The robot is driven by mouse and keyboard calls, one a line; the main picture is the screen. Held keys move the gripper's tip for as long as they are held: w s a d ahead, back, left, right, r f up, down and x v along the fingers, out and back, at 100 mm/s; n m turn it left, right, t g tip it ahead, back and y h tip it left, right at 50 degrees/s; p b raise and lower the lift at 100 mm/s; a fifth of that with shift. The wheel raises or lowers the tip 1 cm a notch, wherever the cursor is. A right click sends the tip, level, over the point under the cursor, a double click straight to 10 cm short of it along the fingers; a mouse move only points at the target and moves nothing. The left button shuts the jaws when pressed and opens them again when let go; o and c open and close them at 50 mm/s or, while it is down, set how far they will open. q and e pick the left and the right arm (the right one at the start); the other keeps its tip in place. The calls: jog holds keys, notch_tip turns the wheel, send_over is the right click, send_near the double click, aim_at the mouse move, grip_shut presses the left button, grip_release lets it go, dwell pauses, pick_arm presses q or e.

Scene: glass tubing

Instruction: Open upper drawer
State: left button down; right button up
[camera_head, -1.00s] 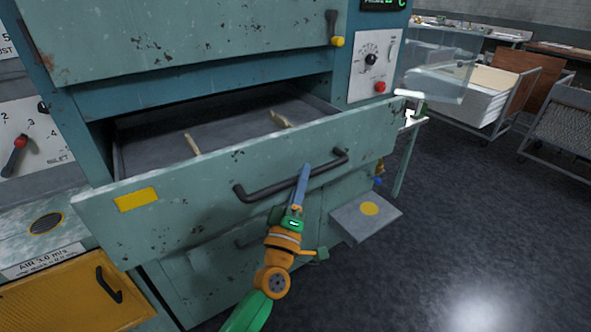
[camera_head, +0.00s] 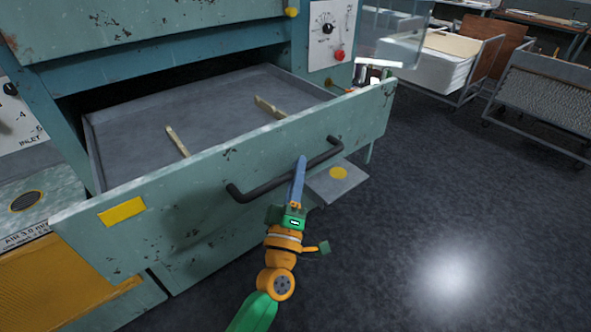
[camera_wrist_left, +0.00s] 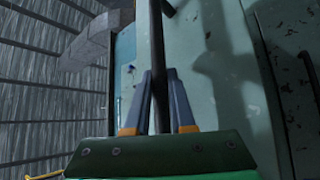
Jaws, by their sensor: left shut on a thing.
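The upper drawer (camera_head: 178,216) is a worn pale green front with a yellow label, and it stands pulled well out of the cabinet. Its grey tray (camera_head: 130,124) is bare apart from two short light strips (camera_head: 178,142). My left gripper (camera_head: 299,168) is shut on the dark bar handle (camera_head: 258,190), right of the bar's middle. In the left wrist view the two blue-grey fingers (camera_wrist_left: 158,90) lie either side of the handle bar (camera_wrist_left: 158,50). My right gripper is not in view.
The teal cabinet (camera_head: 50,90) has a control panel (camera_head: 329,38) at its right. A grey plate with a yellow disc (camera_head: 350,188) juts out low, behind the handle. Carts (camera_head: 545,95) stand at the back right. The dark floor (camera_head: 480,220) is clear at right.

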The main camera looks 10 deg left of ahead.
pick_arm(q)
jog(key=shift+r, duration=0.15)
jog(key=c, duration=0.8)
grip_release()
jog(key=shift+c, duration=0.2)
jog(key=shift+o, duration=0.4)
jog(key=shift+d, duration=0.15)
jog(key=b+v, duration=0.2)
jog(key=v, duration=0.5)
